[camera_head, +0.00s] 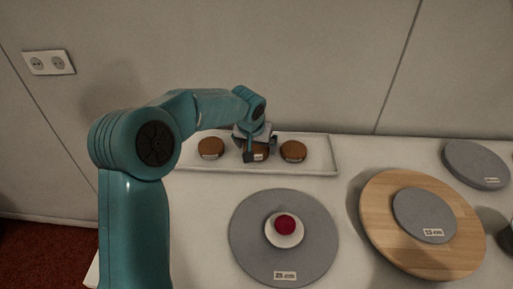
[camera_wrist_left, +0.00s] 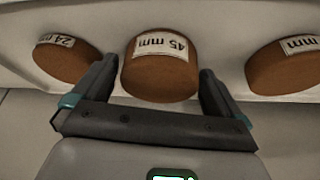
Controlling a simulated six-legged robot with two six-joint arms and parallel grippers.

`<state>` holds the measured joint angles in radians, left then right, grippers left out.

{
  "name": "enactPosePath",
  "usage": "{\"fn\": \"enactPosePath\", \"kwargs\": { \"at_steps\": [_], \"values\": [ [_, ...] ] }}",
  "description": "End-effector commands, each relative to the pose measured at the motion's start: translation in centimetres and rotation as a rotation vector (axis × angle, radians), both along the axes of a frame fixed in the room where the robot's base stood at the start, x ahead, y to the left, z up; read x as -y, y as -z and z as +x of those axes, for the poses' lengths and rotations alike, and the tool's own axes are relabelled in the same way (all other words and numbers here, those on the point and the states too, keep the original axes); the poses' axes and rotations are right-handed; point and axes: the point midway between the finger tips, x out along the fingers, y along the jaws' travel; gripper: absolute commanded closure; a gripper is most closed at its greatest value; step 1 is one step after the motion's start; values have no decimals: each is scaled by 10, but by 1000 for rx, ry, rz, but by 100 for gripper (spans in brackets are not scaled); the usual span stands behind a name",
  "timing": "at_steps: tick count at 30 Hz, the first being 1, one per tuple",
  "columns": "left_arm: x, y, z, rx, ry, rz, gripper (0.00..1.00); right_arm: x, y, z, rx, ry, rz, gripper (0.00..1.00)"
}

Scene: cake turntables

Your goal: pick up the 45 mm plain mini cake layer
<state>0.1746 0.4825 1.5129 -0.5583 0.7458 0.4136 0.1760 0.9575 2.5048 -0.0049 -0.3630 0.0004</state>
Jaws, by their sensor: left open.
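The 45 mm cake layer (camera_wrist_left: 158,83) is a plain brown round piece with a white label, in the middle of the left wrist view. In the head view the middle brown cake (camera_head: 262,150) is partly hidden by my gripper. My left gripper (camera_head: 254,147) is open over it at the tray. In the left wrist view the gripper's fingertips (camera_wrist_left: 160,70) stand one on each side of the 45 mm layer. I cannot tell whether either finger touches it. My right gripper is not in view.
A pale tray (camera_head: 328,172) holds the layers. A 24 mm layer (camera_wrist_left: 66,60) stands left, another brown layer (camera_wrist_left: 284,66) right. A wooden board (camera_head: 378,215) and grey disc (camera_head: 476,163) stand right.

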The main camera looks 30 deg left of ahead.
Motion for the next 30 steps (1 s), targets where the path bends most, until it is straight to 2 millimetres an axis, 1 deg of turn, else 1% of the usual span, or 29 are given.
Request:
{"fn": "enactPosePath", "kwargs": {
  "at_steps": [6, 8, 9, 10, 11, 23, 26, 29, 30],
  "values": [
    [0, 0, 0, 1, -1, 0, 0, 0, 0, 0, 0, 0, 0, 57],
    [0, 0, 0, 1, -1, 0, 20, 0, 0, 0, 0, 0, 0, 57],
    [0, 0, 0, 0, -1, 0, 33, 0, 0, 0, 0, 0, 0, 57],
    [0, 0, 0, 0, -1, 0, 42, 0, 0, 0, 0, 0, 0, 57],
    [0, 1, 0, 0, -1, 0, 45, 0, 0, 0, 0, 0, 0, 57],
    [0, 1, 0, -2, 0, -1, 47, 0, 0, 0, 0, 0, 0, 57],
    [0, -9, 0, -1, -1, -2, 47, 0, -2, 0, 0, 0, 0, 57],
    [0, -30, 0, 3, -1, -1, 47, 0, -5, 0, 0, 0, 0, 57],
    [0, -39, 1, 4, -1, 0, 47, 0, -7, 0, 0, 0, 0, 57]
  ]
}}
